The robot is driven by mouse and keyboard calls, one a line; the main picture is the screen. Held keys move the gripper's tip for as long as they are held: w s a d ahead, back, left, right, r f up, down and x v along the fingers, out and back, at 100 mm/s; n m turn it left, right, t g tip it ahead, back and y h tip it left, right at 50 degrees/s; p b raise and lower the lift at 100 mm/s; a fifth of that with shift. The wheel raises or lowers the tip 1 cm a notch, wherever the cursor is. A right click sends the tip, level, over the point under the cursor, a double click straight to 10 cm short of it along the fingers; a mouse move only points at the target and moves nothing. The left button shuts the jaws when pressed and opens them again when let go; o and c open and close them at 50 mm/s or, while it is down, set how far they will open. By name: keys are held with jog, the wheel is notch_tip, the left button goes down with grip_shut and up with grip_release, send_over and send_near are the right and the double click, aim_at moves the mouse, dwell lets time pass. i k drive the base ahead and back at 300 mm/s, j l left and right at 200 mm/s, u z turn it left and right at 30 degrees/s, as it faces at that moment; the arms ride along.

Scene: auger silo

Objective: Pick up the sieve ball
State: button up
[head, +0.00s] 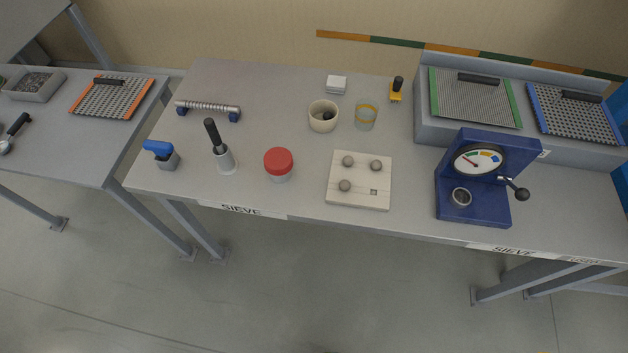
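Several small balls are in the head view, and I cannot tell by marking which one is the sieve ball. A cream cup (317,125) behind the board holds a dark round thing (327,115), partly hidden by the rim. My gripper is not in view.
Sieve screens (475,97) rest on a raised box at right. The table's front edge is close to the board.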

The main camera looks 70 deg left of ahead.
aim_at(344, 186)
jog(key=u, duration=2.15)
jog(key=i+j+u, duration=0.2)
jog(key=i, duration=0.15)
jog(key=i+u, duration=0.2)
jog(key=i+j, duration=0.05)
jog(key=i, duration=0.1)
